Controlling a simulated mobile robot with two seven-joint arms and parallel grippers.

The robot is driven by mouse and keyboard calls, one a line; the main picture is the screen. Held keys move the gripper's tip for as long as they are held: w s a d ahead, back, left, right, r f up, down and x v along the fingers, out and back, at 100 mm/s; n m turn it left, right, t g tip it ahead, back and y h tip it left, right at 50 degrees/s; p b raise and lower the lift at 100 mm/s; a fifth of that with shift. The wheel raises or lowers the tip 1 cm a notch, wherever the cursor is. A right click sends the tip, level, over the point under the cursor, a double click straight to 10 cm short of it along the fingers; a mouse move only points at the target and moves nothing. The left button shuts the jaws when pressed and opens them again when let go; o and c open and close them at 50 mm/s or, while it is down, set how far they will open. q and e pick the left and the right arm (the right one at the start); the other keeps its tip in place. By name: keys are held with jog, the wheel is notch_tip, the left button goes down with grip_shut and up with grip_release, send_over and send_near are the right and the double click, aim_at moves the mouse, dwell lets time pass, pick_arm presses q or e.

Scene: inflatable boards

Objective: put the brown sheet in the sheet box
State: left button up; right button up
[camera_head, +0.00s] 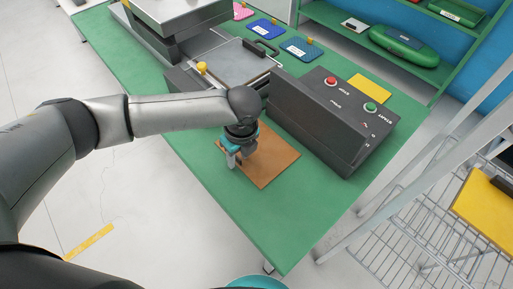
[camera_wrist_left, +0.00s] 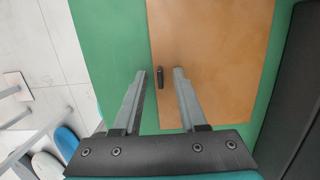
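The brown sheet (camera_head: 275,163) lies flat on the green table, in front of the dark control box. In the left wrist view the sheet (camera_wrist_left: 220,60) fills much of the upper right, with a small black handle (camera_wrist_left: 160,77) near its left edge. My left gripper (camera_head: 233,158) points down over the sheet's left part. In the wrist view the gripper (camera_wrist_left: 160,75) is open, with one fingertip on each side of the handle and gaps beside it. I cannot tell its exact height. My right gripper is not in view. I cannot identify a sheet box.
The control box (camera_head: 315,125) with red and green buttons stands close right of the sheet. A machine with a flat metal plate (camera_head: 235,62) is behind. The green table (camera_head: 265,225) is clear toward the front. A wire rack (camera_head: 425,245) stands at right.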

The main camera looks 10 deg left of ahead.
pick_arm(q)
grip_shut()
jog(key=shift+r, duration=0.1)
dwell(0.5)
